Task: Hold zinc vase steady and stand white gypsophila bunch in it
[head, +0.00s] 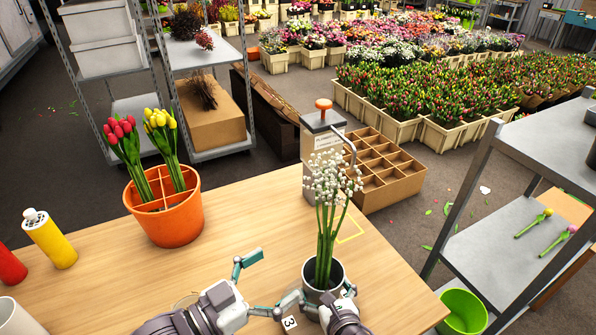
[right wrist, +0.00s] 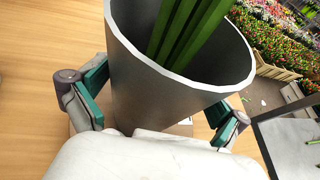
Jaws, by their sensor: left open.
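The zinc vase (head: 311,292) stands upright near the front edge of the wooden table. The white gypsophila bunch (head: 329,188) stands in it, stems down inside and leaning slightly; its green stems (right wrist: 188,28) show inside the vase (right wrist: 150,85) in the right wrist view. My right gripper (head: 328,300) is shut on the vase, with a teal pad against each side in the right wrist view (right wrist: 158,98). My left gripper (head: 272,278) is open and empty, left of the vase and apart from the stems.
An orange bucket (head: 184,222) with red and yellow tulips stands at the table's left. A yellow bottle (head: 50,240) and a red one (head: 8,266) are further left. A grey dispenser (head: 320,135) stands behind the bunch. The table's middle is clear. A metal shelf (head: 500,230) is right.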

